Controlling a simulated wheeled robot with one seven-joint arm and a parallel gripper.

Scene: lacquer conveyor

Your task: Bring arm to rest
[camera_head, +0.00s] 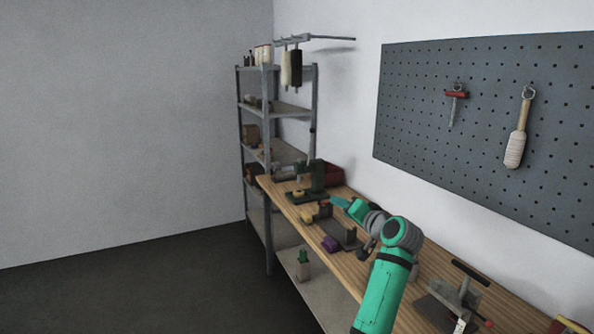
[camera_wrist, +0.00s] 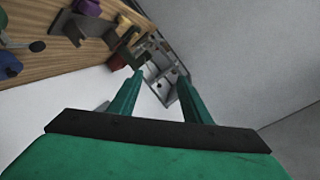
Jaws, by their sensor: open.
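My green arm reaches out over the wooden workbench (camera_head: 417,266) in the head view. My gripper (camera_head: 338,203) is above the bench, pointing toward its far end, and is small in that view. In the wrist view my gripper (camera_wrist: 160,82) shows two green fingers spread apart with nothing between them. Beyond the fingertips is the metal shelf (camera_wrist: 170,84). The bench top (camera_wrist: 55,48) runs along the upper left of the wrist view, apart from the fingers.
A metal shelf unit (camera_head: 268,165) stands beyond the bench. A red bin (camera_head: 333,175), a purple object (camera_head: 331,244) and a clamp-like tool (camera_head: 460,296) are on the bench. A pegboard (camera_head: 484,110) hangs on the right wall. The floor (camera_head: 150,285) at left is clear.

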